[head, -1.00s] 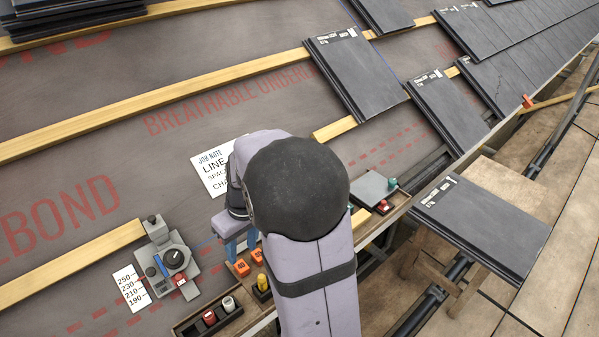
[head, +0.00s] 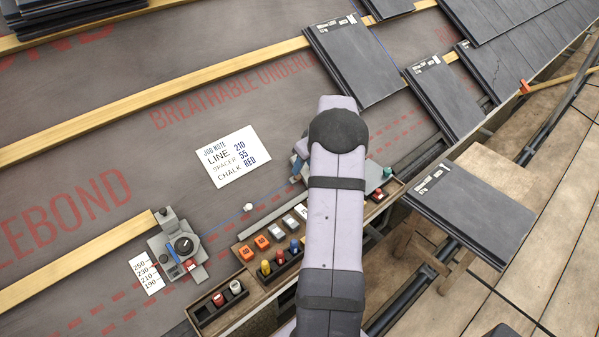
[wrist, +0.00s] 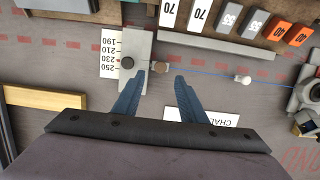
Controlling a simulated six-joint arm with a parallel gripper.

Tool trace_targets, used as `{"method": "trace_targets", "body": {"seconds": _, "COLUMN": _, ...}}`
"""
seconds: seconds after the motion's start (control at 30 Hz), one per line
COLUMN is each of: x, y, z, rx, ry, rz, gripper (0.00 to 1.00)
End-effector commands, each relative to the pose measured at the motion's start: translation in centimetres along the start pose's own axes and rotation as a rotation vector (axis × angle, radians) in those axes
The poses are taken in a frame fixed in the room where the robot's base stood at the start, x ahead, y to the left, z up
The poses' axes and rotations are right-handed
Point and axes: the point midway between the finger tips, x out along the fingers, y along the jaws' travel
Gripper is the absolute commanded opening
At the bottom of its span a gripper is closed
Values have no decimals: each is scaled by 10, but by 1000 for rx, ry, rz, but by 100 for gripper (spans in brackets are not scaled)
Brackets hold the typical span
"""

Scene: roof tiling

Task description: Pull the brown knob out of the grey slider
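In the wrist view, the grey slider (wrist: 138,84) is a flat upright plate with a dark round button (wrist: 127,63) and a number scale beside it. The small brown knob (wrist: 160,69) is at the slider's right edge. My gripper (wrist: 160,75) is open, its two blue fingers apart, with the knob showing in line with the gap between the tips. I cannot tell how far below the tips the knob is. In the head view, part of a blue finger (head: 298,166) shows left of my arm, which hides the knob.
A thin line runs from the knob towards a white ball (wrist: 243,79). A job note (head: 233,156) lies to the left. Numbered blocks (head: 262,242) and coloured bottles (head: 279,257) stand in front. A dial device (head: 176,250) is farther left. A slate (head: 475,212) lies at right.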

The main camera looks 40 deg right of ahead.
Motion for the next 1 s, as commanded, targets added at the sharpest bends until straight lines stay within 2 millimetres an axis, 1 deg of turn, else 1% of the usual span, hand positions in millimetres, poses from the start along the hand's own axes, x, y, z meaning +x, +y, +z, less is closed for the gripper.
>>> {"method": "trace_targets", "body": {"seconds": 0.2, "x": 29, "y": -1, "z": 0, "rx": -1, "ry": -2, "rz": -2, "gripper": 38}}
{"method": "trace_targets", "body": {"seconds": 0.4, "x": 52, "y": -1, "z": 0, "rx": -1, "ry": -1, "rz": 0, "gripper": 38}}
{"method": "trace_targets", "body": {"seconds": 0.6, "x": 62, "y": -1, "z": 0, "rx": -1, "ry": 0, "rz": 0, "gripper": 38}}
{"method": "trace_targets", "body": {"seconds": 0.87, "x": 63, "y": -1, "z": 0, "rx": 0, "ry": 0, "rz": 1, "gripper": 38}}
{"method": "trace_targets", "body": {"seconds": 0.9, "x": 63, "y": -1, "z": 0, "rx": 0, "ry": 0, "rz": 1, "gripper": 33}}
{"method": "trace_targets", "body": {"seconds": 0.97, "x": 63, "y": -1, "z": 0, "rx": 0, "ry": 0, "rz": 1, "gripper": 19}}
{"method": "trace_targets", "body": {"seconds": 1.0, "x": 63, "y": -1, "z": 0, "rx": 0, "ry": 0, "rz": 1, "gripper": 9}}
